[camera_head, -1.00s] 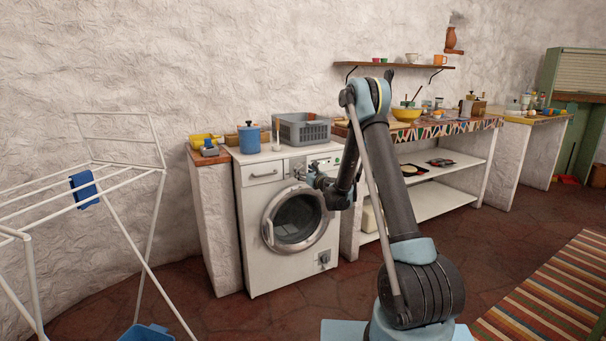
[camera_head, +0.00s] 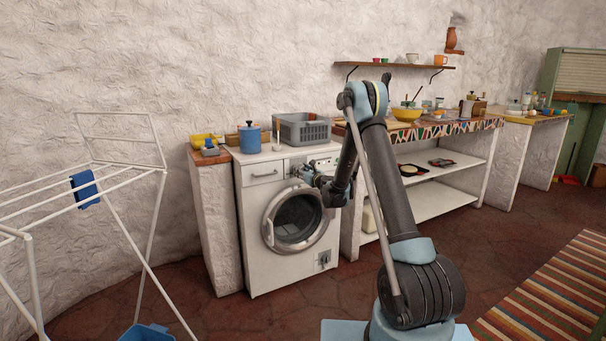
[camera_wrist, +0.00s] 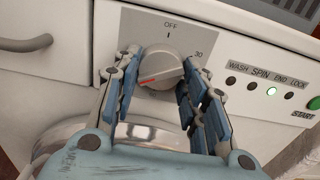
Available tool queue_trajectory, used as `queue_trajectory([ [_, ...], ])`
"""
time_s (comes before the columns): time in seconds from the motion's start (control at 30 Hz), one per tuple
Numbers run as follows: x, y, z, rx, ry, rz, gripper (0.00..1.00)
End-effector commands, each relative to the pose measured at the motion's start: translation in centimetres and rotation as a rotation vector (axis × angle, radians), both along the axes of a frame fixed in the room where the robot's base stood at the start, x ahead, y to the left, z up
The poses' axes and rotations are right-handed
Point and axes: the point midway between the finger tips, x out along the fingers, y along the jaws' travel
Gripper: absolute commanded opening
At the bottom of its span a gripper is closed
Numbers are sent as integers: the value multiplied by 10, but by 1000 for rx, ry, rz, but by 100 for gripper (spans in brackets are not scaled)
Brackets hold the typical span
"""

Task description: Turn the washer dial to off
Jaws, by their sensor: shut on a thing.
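The washer (camera_head: 262,205) stands against the wall with its round door closed. In the wrist view, its grey dial (camera_wrist: 161,64) sits on a grey plate, between the two fingers of my gripper (camera_wrist: 158,76). My gripper is shut on the dial's sides. The dial's red pointer mark (camera_wrist: 148,80) points to the lower left, away from the OFF label (camera_wrist: 171,24) above the dial. A "30" label (camera_wrist: 199,55) is at the upper right. In the head view my gripper (camera_head: 299,171) is at the control panel, and the dial is too small to make out.
A drawer handle (camera_wrist: 27,43) is left of the dial. Indicator lights (camera_wrist: 251,86) are to the right, with the one under END lit green. A grey crate (camera_head: 302,130) and blue canister (camera_head: 249,138) stand on the washer. A drying rack (camera_head: 100,180) stands at the left.

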Motion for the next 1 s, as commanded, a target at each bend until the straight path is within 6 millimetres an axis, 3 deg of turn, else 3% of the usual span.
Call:
queue_trajectory([
  [0.37,5,1,0,-101,-67,-12,16],
  [1.0,5,1,1,-585,-394,-9,16],
])
